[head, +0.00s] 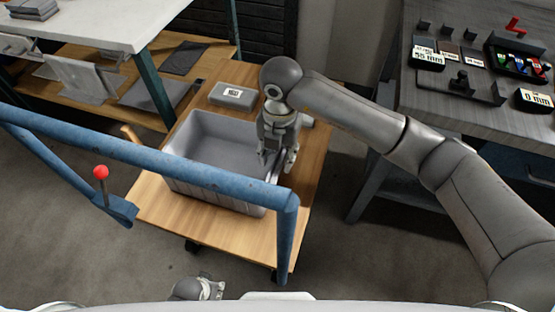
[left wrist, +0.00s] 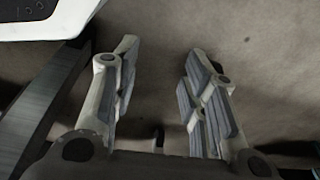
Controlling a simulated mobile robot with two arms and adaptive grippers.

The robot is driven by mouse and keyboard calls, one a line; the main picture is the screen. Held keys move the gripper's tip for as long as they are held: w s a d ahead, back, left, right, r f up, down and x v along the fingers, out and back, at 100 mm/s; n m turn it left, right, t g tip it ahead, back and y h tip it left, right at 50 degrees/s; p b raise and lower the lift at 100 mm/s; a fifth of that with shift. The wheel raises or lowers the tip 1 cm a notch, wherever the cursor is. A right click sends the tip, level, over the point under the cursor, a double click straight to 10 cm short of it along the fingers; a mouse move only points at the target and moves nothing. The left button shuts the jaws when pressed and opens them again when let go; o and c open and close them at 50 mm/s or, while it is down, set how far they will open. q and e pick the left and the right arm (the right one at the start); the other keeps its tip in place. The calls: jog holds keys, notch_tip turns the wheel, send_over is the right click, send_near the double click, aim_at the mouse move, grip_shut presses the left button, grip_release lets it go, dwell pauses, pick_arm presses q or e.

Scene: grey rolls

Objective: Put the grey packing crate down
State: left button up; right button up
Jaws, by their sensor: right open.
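The grey packing crate (head: 222,131) sits upright on the wooden top of a cart (head: 175,218) in the head view, and looks empty. A blue bar crosses in front of part of it. My right gripper (head: 277,166) points down at the crate's right-hand rim, with its fingers open close to that rim. Whether a finger touches the crate cannot be told. My left gripper (head: 210,289) is low at the bottom edge of the head view, well apart from the crate. The left wrist view shows its fingers (left wrist: 160,58) spread with nothing between them but floor.
A blue rail (head: 150,153) runs across the cart's near side. A grey box with a label (head: 232,95) lies behind the crate. A red-knobbed lever (head: 101,172) stands at left. A white-topped table (head: 95,22) is back left, a dark workbench (head: 440,113) right.

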pick_arm(q)
jog(key=shift+s+a+f, duration=0.1)
jog(key=shift+s+f, duration=0.6)
jog(key=shift+f, duration=0.15)
pick_arm(e)
notch_tip(320, 180, up, 8)
jog(key=shift+r, duration=0.2)
jog(key=shift+s, duration=0.1)
